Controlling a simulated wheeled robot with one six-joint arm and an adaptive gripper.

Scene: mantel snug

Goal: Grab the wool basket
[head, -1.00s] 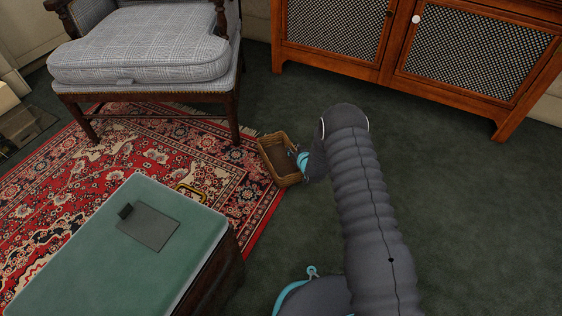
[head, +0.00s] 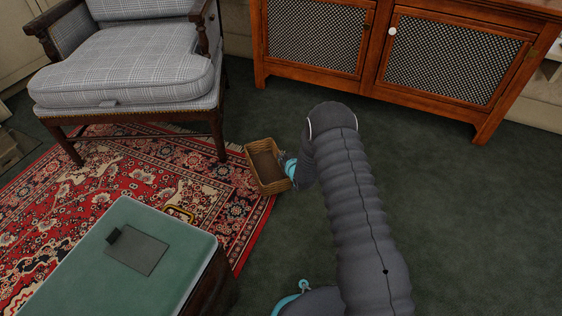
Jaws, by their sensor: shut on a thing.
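The wool basket (head: 264,170) is a small brown woven box with an open top, and it looks empty. It is in the middle of the head view, at the edge of the red patterned rug. My gripper (head: 288,168) is at the basket's right side, shut on its wall. My grey arm covers most of the gripper, so the fingers show only in part. I cannot tell whether the basket is touching the floor or lifted a little.
A plaid-cushioned armchair (head: 130,75) stands behind the basket on the left. A green-topped chest (head: 90,265) is in front on the left. A wooden cabinet (head: 385,50) with lattice doors is at the back. Dark green carpet (head: 480,220) on the right is clear.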

